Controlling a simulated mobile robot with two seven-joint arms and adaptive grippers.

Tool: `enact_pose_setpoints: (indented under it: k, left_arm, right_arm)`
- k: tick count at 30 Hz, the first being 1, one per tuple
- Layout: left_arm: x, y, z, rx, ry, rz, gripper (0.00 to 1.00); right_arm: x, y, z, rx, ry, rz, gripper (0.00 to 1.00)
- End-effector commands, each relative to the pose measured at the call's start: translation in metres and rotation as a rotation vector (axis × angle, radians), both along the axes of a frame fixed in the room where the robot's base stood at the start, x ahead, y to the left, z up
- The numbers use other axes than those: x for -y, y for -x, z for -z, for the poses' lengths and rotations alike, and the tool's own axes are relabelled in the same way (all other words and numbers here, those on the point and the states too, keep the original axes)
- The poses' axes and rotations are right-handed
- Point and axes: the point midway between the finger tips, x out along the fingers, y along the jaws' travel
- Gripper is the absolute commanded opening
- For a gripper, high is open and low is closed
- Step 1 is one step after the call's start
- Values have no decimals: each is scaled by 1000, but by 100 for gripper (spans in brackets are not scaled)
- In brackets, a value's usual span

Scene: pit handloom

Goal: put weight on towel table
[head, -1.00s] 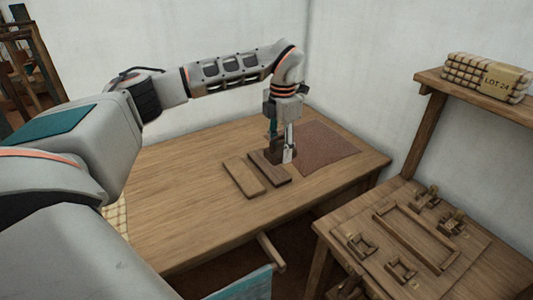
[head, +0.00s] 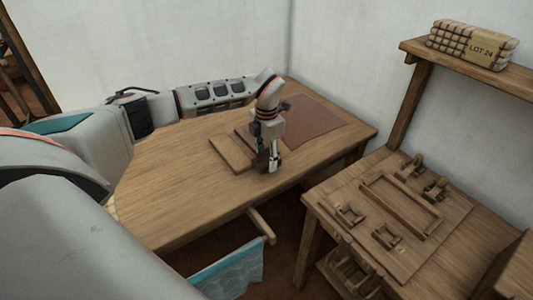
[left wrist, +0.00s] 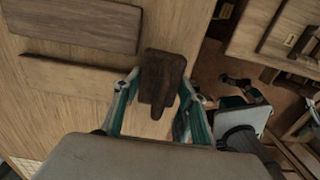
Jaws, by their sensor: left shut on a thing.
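My left gripper (head: 268,168) points down near the right front edge of the large wooden table (head: 185,190). It is shut on a dark brown weight (left wrist: 162,78), which sits between the two fingers in the left wrist view. A teal patterned towel (head: 228,272) shows below the table's front edge.
Two flat boards, the nearer one light (head: 231,153), and a reddish-brown mat (head: 312,122) lie on the table. A side table (head: 410,225) at the right holds a tray-like frame and small wooden fittings. Wrapped bundles (head: 475,45) sit on the shelf above it.

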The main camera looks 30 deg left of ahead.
Motion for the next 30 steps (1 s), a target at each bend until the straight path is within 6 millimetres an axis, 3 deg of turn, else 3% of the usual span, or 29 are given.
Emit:
enact_pose_setpoints:
  k: [8, 21, 22, 23, 30]
  left_arm:
    - [1, -1, 32, 2, 2, 0, 0]
    - [0, -1, 37, 4, 2, 0, 0]
    - [0, 0, 39, -1, 1, 0, 49]
    - [0, 0, 39, -1, 1, 0, 57]
    - [0, 0, 39, -1, 1, 0, 58]
  right_arm:
    - [0, 0, 1, 0, 0, 0, 40]
    - [0, 0, 1, 1, 0, 0, 40]
    - [0, 0, 1, 1, 0, 0, 40]
    - [0, 0, 1, 1, 0, 0, 40]
    - [0, 0, 1, 1, 0, 0, 40]
